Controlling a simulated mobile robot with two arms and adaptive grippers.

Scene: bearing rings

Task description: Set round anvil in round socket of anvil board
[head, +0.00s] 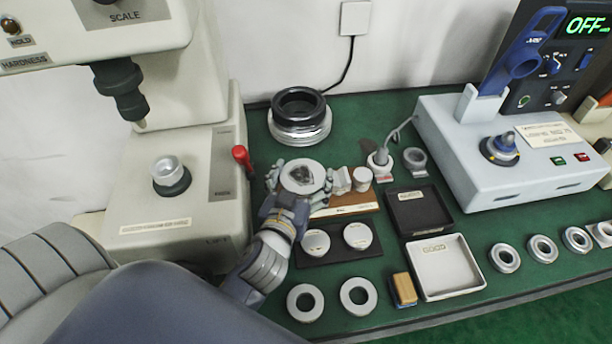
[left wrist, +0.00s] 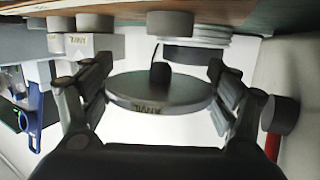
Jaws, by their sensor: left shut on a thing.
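My left gripper (head: 301,186) is shut on the round anvil (head: 318,178), a pale metal disc with a dark patch on its top. In the left wrist view the round anvil (left wrist: 150,100) sits between the two fingers (left wrist: 160,95), with a short dark stem on the side facing the board. The wooden anvil board (head: 350,205) lies just right of and below the hand and carries two other pale anvils (head: 362,179). The board's left end and the round socket are hidden behind the gripper. Whether the stem touches the board cannot be told. The right gripper is out of view.
The hardness tester (head: 180,215) with its red lever (head: 242,157) stands close on the left. Stacked rings (head: 299,118) stand behind the hand. A dark block with two pale discs (head: 337,254) lies in front. A black tray (head: 418,211) and a white tray (head: 445,268) lie to the right.

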